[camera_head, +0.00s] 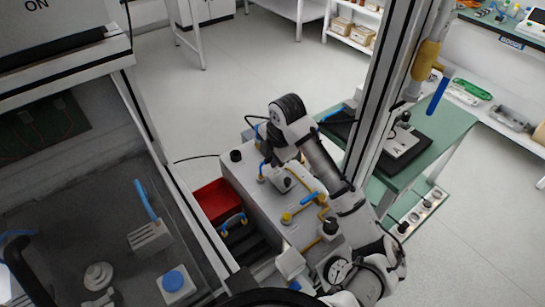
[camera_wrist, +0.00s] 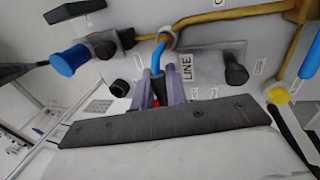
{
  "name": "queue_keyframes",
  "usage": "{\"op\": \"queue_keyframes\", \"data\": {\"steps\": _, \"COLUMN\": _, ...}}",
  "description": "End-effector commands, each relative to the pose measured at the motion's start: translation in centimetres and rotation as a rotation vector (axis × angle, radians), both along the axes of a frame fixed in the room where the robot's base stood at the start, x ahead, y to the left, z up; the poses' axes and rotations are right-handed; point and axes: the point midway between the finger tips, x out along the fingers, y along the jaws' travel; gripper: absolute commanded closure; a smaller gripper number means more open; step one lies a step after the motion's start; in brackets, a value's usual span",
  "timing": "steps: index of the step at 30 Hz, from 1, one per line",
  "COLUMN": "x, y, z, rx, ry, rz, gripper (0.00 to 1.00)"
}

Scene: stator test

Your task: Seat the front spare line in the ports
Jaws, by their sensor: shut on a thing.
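In the wrist view, my gripper (camera_wrist: 160,88) is shut on a bent blue line (camera_wrist: 158,58), between two grey-purple fingers. A tan ring-like fitting (camera_wrist: 168,38) sits at the line's upper end, close to the panel face beside the "LINE" label (camera_wrist: 187,69). I cannot tell whether it is in a port; the lower end is hidden by the fingers. Something red shows between the fingers. In the head view, the line (camera_head: 262,167) shows as a small blue piece beside my wrist, over the pale unit (camera_head: 265,212); my fingertips are mostly hidden there.
A red bin (camera_head: 217,198) stands left of the unit, with another blue line with tan ends (camera_head: 233,221) at its front. On the unit are a blue-and-tan piece (camera_head: 308,199) and a black knob (camera_head: 330,226). A metal frame post (camera_head: 392,75) rises at right.

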Motion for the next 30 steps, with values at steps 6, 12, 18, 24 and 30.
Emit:
{"op": "queue_keyframes", "data": {"steps": 6, "x": 0.0, "y": 0.0, "z": -0.1, "rx": 0.0, "ry": 0.0, "rz": 0.0, "gripper": 0.66}}
{"op": "queue_keyframes", "data": {"steps": 12, "x": 0.0, "y": 0.0, "z": -0.1, "rx": 0.0, "ry": 0.0, "rz": 0.0, "gripper": 0.61}}
{"op": "queue_keyframes", "data": {"steps": 18, "x": 0.0, "y": -0.1, "z": 0.4, "rx": 0.0, "ry": -0.001, "rz": 0.0, "gripper": 0.61}}
{"op": "queue_keyframes", "data": {"steps": 24, "x": -0.7, "y": -0.5, "z": 3.4, "rx": -0.002, "ry": -0.005, "rz": 0.001, "gripper": 0.61}}
{"op": "queue_keyframes", "data": {"steps": 30, "x": -1.7, "y": -1.2, "z": 8.1, "rx": -0.002, "ry": -0.005, "rz": 0.002, "gripper": 0.61}}
